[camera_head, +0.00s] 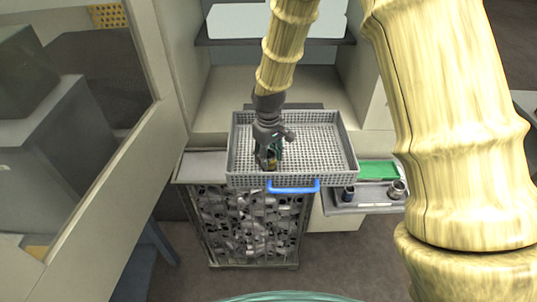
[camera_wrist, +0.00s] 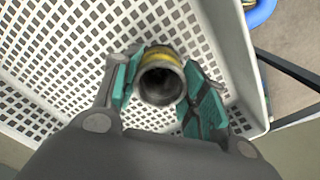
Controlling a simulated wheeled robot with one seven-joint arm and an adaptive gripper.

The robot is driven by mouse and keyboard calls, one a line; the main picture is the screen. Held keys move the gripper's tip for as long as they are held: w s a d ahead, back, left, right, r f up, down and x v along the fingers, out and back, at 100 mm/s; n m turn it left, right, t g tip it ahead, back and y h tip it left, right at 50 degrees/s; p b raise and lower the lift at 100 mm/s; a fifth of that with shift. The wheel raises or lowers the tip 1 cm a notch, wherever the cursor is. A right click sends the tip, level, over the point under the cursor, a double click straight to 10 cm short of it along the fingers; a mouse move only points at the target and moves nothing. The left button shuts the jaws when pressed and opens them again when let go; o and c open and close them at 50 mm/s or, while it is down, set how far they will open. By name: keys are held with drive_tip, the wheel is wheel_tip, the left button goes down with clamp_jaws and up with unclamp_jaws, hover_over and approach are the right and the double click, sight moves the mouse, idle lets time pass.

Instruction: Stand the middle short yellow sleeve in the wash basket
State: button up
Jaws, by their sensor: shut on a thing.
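The yellow sleeve (camera_wrist: 160,80) is a short hollow piece with a grey metal rim and a yellow band. My gripper (camera_wrist: 160,92) has its teal fingers on both sides of it and is shut on it. In the wrist view I look into the sleeve's open end. The wash basket (camera_head: 342,132) is a grey perforated tray with a blue handle. In the head view my gripper (camera_head: 268,158) is inside the basket's outline, near its front left. The sleeve shows there only as a small yellow and dark patch. I cannot tell whether it touches the basket floor.
A bin of metal scrap (camera_head: 250,228) stands below the basket. To the right, a side tray (camera_head: 367,199) holds a dark blue-rimmed sleeve (camera_head: 349,192) and a metal sleeve (camera_head: 397,189), near a green pad (camera_head: 378,170). An open door (camera_head: 115,165) stands at left. The basket's right part is empty.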

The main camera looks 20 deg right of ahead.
drive_tip(key=o, duration=1.2)
drive_tip(key=shift+f, duration=0.1)
drive_tip(key=shift+r+b, duration=2.55)
drive_tip(key=shift+r, duration=3.6)
